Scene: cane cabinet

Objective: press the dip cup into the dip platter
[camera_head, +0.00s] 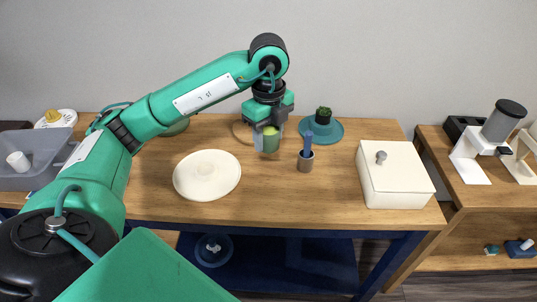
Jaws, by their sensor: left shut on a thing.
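A green cup, likely the dip cup (271,144), is held in my left gripper (268,124) above the middle of the table. The gripper points down and is shut on the cup; its fingers partly cover it. A round cream platter, likely the dip platter (190,186), lies flat on the table to the left of and nearer than the cup. A small round feature shows at its centre, too small to tell if raised or sunken. The cup is apart from the platter. My right gripper is not in view.
A white lidded box (400,188) is at right, and a grey bin (42,181) at far left. The table's front middle is clear.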

